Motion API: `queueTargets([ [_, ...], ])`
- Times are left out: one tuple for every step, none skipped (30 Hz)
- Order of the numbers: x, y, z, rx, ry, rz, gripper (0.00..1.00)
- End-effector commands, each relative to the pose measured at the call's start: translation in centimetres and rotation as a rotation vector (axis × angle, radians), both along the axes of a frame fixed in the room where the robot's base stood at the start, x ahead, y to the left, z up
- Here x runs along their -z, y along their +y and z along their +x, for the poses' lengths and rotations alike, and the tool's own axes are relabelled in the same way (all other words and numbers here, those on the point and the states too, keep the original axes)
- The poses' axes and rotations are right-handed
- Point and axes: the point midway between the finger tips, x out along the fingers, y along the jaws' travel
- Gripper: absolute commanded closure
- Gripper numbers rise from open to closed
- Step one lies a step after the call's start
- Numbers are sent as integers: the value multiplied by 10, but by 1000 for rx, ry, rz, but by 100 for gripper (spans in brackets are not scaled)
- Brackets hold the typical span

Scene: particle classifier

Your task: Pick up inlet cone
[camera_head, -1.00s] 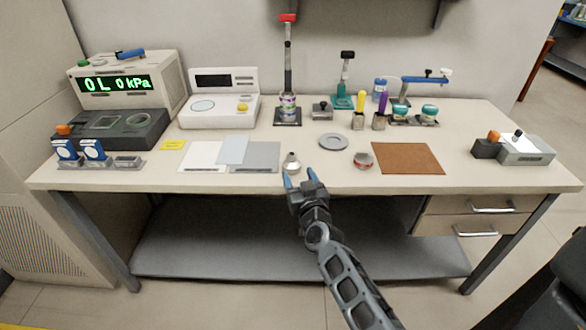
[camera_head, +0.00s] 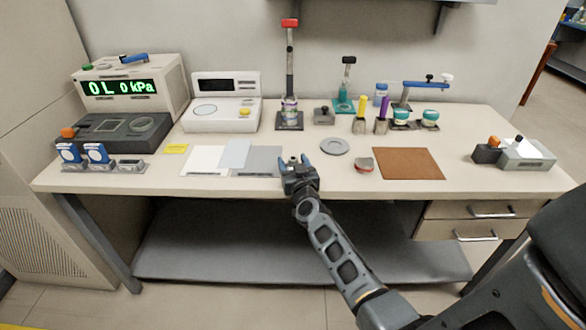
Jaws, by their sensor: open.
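The inlet cone (camera_head: 292,160) is a small pale metallic piece on the bench near its front edge. In the head view only its upper tip shows, as my gripper hides the rest. My gripper (camera_head: 295,160) is open, with its two blue fingertips on the left and right of the cone. I cannot tell whether either finger touches it.
A grey mat (camera_head: 258,162) lies just left of the gripper. A small red-rimmed round part (camera_head: 364,165) and a grey disc (camera_head: 334,147) are to the right, before a brown mat (camera_head: 408,164). Several instruments line the back of the bench.

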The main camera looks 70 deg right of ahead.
Motion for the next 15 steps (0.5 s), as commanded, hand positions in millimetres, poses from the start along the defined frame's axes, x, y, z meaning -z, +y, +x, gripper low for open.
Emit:
queueTargets([
  [0, 0, 0, 0, 0, 0, 37],
  [0, 0, 0, 0, 0, 0, 38],
  [0, 0, 0, 0, 0, 0, 42],
  [0, 0, 0, 0, 0, 0, 45],
  [0, 0, 0, 0, 0, 0, 48],
  [0, 0, 0, 0, 0, 0, 52],
  [0, 0, 0, 0, 0, 0, 54],
  [0, 0, 0, 0, 0, 0, 57],
  [0, 0, 0, 0, 0, 0, 61],
  [0, 0, 0, 0, 0, 0, 64],
  [0, 0, 0, 0, 0, 0, 67],
  [0, 0, 0, 0, 0, 0, 71],
  [0, 0, 0, 0, 0, 0, 74],
  [0, 0, 0, 0, 0, 0, 76],
  [0, 0, 0, 0, 0, 0, 80],
])
